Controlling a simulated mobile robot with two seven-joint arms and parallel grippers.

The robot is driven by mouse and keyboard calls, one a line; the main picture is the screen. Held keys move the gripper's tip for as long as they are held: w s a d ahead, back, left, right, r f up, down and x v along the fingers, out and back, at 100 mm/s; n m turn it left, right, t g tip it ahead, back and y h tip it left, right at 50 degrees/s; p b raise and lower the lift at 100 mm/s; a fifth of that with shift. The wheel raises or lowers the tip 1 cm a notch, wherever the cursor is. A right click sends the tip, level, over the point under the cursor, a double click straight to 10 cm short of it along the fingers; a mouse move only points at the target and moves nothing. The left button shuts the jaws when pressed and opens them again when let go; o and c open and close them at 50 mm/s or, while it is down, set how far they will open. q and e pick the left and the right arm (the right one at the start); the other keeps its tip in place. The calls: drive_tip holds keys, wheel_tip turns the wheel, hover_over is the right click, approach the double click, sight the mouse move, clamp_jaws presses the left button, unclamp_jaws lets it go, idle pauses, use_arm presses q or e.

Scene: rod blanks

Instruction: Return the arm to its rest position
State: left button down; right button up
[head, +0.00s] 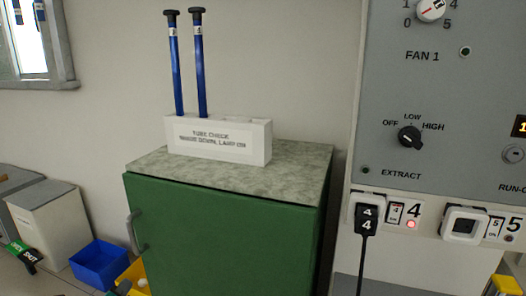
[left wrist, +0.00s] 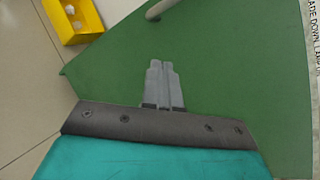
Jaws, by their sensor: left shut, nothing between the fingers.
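My left gripper (left wrist: 162,64) shows in the left wrist view, with its two grey fingers together and nothing between them. Behind the fingers is the green front of a cabinet (left wrist: 225,75). The gap between fingertips and cabinet is hard to judge. In the head view that cabinet (head: 225,235) stands in the middle, and I cannot make out the left gripper clearly there. My right gripper is in neither view.
A white rack (head: 258,155) on the cabinet holds two upright blue rods (head: 177,75) (head: 202,75). A grey control panel (head: 440,90) stands at right, with a black plug and cable (head: 367,218). A blue bin (head: 98,265) and a yellow bin (left wrist: 75,18) lie left of the cabinet.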

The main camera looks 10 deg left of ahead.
use_arm(q)
drive_tip(key=s+d+f+n+g+h, duration=0.2)
drive_tip(key=s+d+n+h, duration=0.1)
drive_tip(key=s+d+n, duration=0.8)
drive_tip(key=s+d+f+n+g+h, duration=0.25)
drive_tip(key=s+d+n, duration=0.25)
drive_tip(key=d+n, duration=0.65)
wheel_tip(320, 180, up, 13)
drive_tip(key=s+m+p, duration=0.1)
drive_tip(key=s+p, duration=0.1)
drive_tip(key=p, duration=1.6)
drive_tip(key=shift+f+t, duration=0.15)
drive_tip(key=shift+t, duration=0.2)
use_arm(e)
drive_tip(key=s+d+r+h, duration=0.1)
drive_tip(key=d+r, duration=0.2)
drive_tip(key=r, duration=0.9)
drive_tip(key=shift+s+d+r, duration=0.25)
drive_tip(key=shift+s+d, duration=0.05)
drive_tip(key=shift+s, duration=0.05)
use_arm(q)
drive_tip(key=shift+s+d, duration=0.1)
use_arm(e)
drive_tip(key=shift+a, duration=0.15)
